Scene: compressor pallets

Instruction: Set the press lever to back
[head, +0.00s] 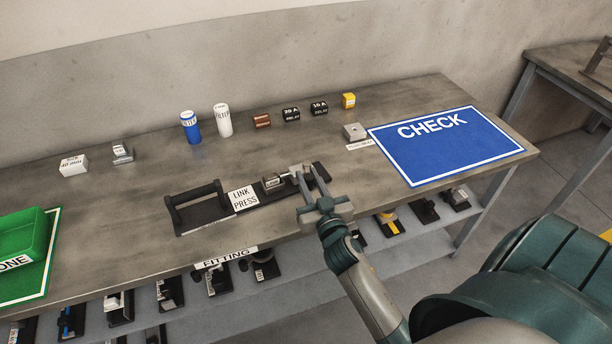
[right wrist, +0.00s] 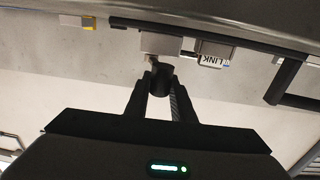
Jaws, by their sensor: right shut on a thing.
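The link press (head: 220,214) is a long dark base on the workbench, with a white LINK PRESS label. My right gripper (head: 309,182) is at its right end, beside a light metal block (head: 296,170). In the right wrist view my right gripper (right wrist: 161,86) is shut on a dark round knob, which I take as the press lever (right wrist: 162,76). The fingers hide most of the lever in the head view, so its exact angle is unclear. A small grey block labelled LINK (head: 273,181) sits on the press, left of the gripper. My left gripper is not in view.
A black handle frame (head: 195,193) stands at the press's left end. A blue CHECK mat (head: 440,150) lies to the right and a green tray (head: 22,243) at far left. Blue and white filter cans (head: 222,120) and small blocks line the back. Fittings fill the lower shelf.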

